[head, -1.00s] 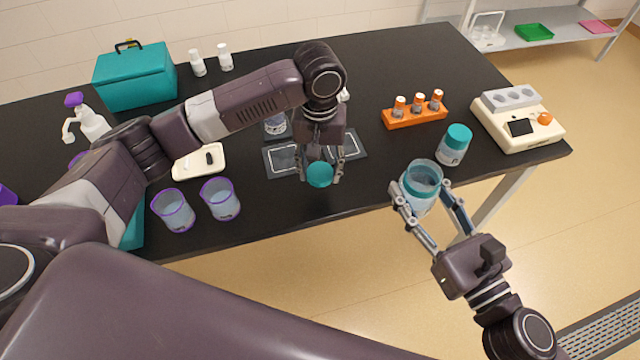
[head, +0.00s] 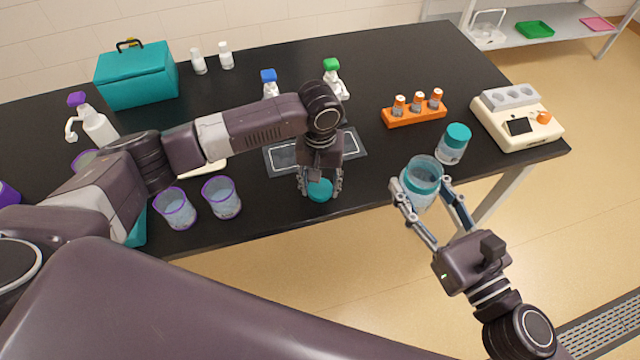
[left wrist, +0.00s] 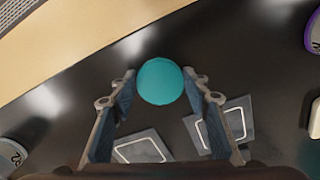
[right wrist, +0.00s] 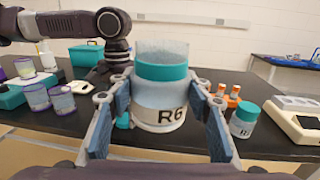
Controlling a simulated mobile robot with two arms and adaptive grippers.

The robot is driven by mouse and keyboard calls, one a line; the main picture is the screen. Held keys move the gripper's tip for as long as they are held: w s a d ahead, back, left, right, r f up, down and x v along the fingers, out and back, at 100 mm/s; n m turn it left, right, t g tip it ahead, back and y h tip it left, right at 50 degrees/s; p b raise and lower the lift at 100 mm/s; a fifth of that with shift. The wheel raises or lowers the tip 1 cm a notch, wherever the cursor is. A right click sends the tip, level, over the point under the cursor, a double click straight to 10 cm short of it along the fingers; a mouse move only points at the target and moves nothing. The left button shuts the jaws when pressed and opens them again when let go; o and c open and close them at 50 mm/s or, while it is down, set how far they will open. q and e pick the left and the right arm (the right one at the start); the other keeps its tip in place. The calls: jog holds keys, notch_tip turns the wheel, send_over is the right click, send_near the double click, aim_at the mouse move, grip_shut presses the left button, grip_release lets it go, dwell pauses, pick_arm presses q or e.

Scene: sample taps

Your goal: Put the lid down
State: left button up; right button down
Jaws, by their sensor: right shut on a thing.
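The teal lid (head: 320,189) is at the table's front edge, on the black top as far as I can tell. It also shows in the left wrist view (left wrist: 160,82) as a round teal disc. My left gripper (head: 320,192) points down around it, fingers apart on either side with small gaps to the lid. My right gripper (head: 420,202) is shut on a clear open jar (head: 421,178) with a teal band, held upright off the table's front edge. The jar's label "R6" shows in the right wrist view (right wrist: 160,113).
Dark mats with white outlines (head: 283,155) lie behind the lid. A teal-capped jar (head: 453,144), an orange rack (head: 414,113) and a cream device (head: 517,118) stand to the right. Two purple-rimmed beakers (head: 221,198) stand to the left. Bare table lies between lid and capped jar.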

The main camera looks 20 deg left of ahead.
aim_at(320, 190)
pick_arm(q)
jog(key=o, duration=0.4)
jog(key=shift+o, duration=0.2)
pick_arm(e)
notch_tip(320, 190, down, 2)
jog(key=shift+f+b, duration=0.15)
jog(key=shift+b, duration=1)
pick_arm(q)
notch_tip(320, 190, up, 12)
jog(key=shift+r, duration=0.2)
